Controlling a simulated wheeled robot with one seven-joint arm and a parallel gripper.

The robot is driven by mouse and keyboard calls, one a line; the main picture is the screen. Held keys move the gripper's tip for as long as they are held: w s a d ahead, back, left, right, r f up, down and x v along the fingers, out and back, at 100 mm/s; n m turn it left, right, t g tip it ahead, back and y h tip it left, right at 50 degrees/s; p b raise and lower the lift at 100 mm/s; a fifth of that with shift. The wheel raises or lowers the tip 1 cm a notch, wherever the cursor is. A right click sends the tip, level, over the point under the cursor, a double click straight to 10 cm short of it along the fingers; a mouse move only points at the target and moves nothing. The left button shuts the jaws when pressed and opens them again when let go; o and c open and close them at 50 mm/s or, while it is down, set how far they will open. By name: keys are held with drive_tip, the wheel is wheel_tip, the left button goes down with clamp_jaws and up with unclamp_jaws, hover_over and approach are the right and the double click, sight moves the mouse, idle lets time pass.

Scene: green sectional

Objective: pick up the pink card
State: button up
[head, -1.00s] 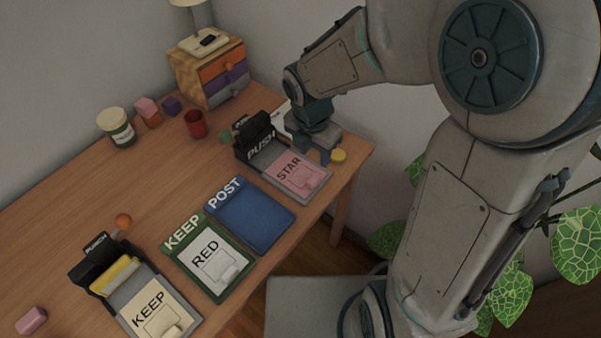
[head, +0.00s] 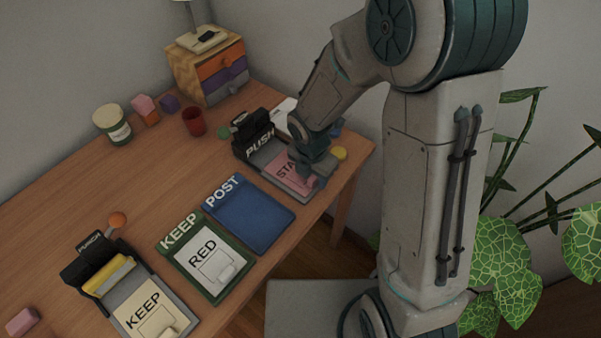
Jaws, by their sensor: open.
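The pink card (head: 288,168) lies on the grey bed of the black device marked PUSH (head: 259,143), near the table's right end. Its letters are partly covered by my gripper; "STA" still shows. My gripper (head: 309,182) is open and points down over the card's right part. Its fingertips are small and partly hidden, so I cannot tell whether they touch the card.
A blue POST board (head: 250,216) and a green KEEP board (head: 190,242) with a white RED card (head: 211,258) lie to the left. A black punch (head: 88,268) holds a cream KEEP card (head: 150,308). A yellow disc (head: 339,153) lies right of my gripper. A red cup (head: 193,122) stands behind.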

drive_tip(key=shift+c, duration=0.3)
clamp_jaws()
drive_tip(key=shift+r, duration=0.15)
